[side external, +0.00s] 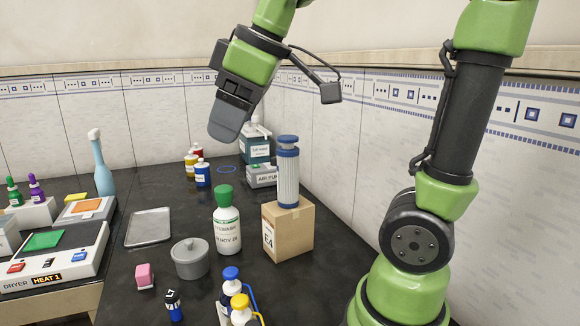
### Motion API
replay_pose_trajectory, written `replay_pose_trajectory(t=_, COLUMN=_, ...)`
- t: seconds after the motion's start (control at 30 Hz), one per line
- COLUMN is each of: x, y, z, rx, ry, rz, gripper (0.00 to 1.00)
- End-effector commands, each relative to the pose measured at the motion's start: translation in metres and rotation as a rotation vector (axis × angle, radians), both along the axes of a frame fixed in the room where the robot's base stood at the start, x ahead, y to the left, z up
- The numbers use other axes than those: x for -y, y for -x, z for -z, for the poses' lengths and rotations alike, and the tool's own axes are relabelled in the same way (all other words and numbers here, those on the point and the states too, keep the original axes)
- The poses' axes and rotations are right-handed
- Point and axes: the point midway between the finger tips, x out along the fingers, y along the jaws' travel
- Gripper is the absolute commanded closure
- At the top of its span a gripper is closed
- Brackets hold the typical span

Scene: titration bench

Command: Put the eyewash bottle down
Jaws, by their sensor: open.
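The eyewash bottle (228,232) is white with a green cap and a printed label. It stands upright on the dark bench top (160,272), left of the cardboard box and behind the blue-capped bottle. My gripper (226,132) is up in the air above and behind the eyewash bottle, apart from it. It is open with nothing seen in it, though the side-on view hides the gap between the fingers.
A cardboard box (297,238) with a blue-topped cylinder (288,178) on it stands close right of the bottle. A lidded grey pot (190,260) is close left. Blue-capped (231,285) and yellow-capped (241,308) bottles stand in front. A metal tray (149,227) lies farther left.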

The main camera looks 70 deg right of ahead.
Motion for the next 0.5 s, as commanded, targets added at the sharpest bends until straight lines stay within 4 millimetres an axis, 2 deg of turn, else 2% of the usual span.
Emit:
replay_pose_trajectory(t=0.03, x=-0.01, y=0.022, z=0.004, rx=0.03, ry=-0.072, rz=0.094, gripper=0.27)
replay_pose_trajectory(t=0.2, x=-0.029, y=0.07, z=0.028, rx=0.078, ry=-0.313, rz=0.388, gripper=0.27)
replay_pose_trajectory(t=0.33, x=-0.035, y=0.089, z=0.043, rx=0.088, ry=-0.43, rz=0.521, gripper=0.27)
replay_pose_trajectory(t=0.5, x=-0.037, y=0.096, z=0.049, rx=0.088, ry=-0.479, rz=0.58, gripper=0.27)
